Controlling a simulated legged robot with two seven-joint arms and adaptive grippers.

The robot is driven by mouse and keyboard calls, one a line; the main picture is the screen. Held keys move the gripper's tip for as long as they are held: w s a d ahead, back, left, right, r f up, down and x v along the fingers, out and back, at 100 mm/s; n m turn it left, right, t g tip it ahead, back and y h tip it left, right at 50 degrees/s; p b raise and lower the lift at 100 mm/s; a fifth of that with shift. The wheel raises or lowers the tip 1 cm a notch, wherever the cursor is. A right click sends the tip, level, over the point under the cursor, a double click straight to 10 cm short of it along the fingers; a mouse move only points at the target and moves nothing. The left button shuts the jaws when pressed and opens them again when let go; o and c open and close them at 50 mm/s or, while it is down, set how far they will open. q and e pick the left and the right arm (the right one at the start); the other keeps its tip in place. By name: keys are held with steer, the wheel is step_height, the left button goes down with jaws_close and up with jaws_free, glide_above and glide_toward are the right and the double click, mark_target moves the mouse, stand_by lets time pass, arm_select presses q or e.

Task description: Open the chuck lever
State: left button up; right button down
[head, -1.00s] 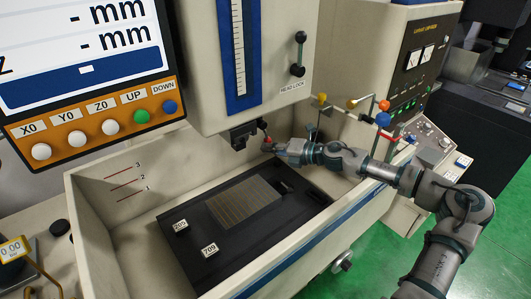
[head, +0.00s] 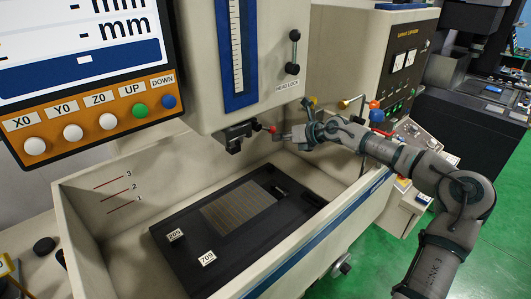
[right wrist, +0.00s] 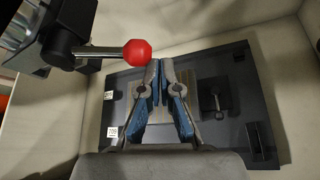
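The chuck lever (head: 272,129) is a short rod with a red knob, sticking out to the right from the dark chuck (head: 236,136) under the machine head. In the right wrist view, the red knob (right wrist: 137,52) and its metal rod are close by at the upper left, with the dark chuck block (right wrist: 68,35) behind them. My right gripper (head: 287,136) is just right of the knob in the head view. In the right wrist view its blue-padded fingers (right wrist: 159,68) are together with nothing visible between them, their tips beside the knob. My left gripper is not in view.
Below is an open tank (head: 93,232) with a dark work table (head: 185,259) carrying a patterned plate (head: 240,207) and number tags. Colored-knob valves (head: 375,109) stand behind my right arm. A display panel (head: 85,55) is at upper left.

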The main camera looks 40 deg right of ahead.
arm_select(q)
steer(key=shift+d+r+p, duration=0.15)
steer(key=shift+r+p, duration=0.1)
steer(key=shift+p, duration=0.15)
arm_select(e)
step_height(320, 180, up, 5)
steer(key=shift+w+a+f, duration=0.1)
steer(key=shift+w+a, duration=0.05)
stand_by(0.4)
